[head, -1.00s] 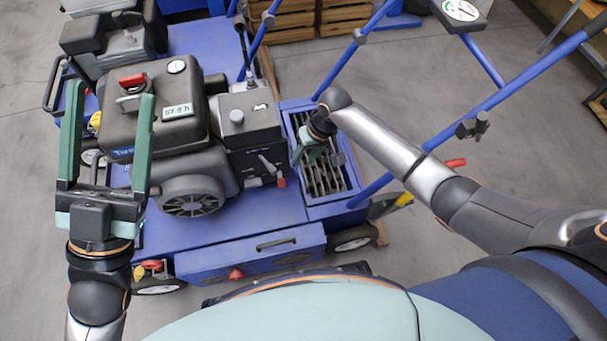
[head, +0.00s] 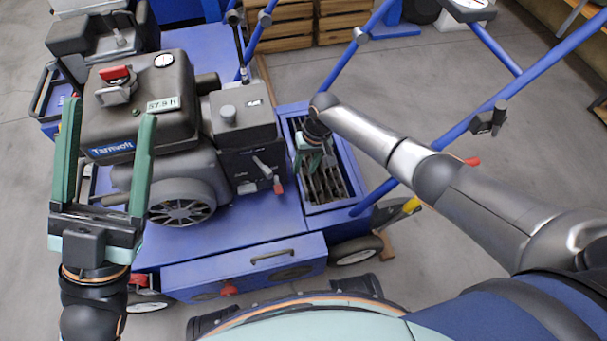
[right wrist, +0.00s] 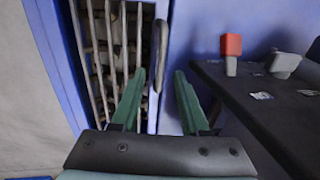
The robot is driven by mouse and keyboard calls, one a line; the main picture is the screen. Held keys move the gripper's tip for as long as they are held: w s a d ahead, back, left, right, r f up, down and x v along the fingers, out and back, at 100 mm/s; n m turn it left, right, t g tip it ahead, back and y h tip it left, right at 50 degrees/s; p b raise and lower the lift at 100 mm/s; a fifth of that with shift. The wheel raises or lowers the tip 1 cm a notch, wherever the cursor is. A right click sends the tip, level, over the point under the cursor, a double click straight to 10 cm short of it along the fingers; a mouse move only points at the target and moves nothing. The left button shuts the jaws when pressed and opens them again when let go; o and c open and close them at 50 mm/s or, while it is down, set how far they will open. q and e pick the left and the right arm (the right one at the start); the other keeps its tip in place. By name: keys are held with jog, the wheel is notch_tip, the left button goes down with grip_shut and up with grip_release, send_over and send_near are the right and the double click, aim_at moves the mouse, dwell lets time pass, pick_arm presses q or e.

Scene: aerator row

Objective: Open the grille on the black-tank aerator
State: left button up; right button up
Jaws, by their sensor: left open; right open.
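The black-tank aerator stands before me, its black tank (head: 135,105) on a blue deck. Its barred grille (head: 328,182) lies in a blue frame at the deck's right end; the bars (right wrist: 105,50) also show in the right wrist view. A grey loop handle (right wrist: 161,50) stands by the bars' right edge in that view. My right gripper (head: 316,160) is open over the grille; in the wrist view its green fingers (right wrist: 160,76) lie either side of the handle, not visibly gripping it. My left gripper (head: 111,108) is open and empty, in front of the tank in the picture.
A black control box (head: 243,135) with a red-tipped lever (head: 268,172) sits just left of the grille. Blue handlebar tubes (head: 455,135) rise on the right, near my right arm. A blue drawer (head: 245,267) faces me. Another machine (head: 100,35) stands behind, with wooden crates (head: 343,22) at the back.

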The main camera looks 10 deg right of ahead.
jog(key=shift+a+f+b, duration=0.25)
jog(key=shift+f+b, duration=0.1)
jog(key=shift+f, duration=0.6)
grip_shut()
dwell(0.8)
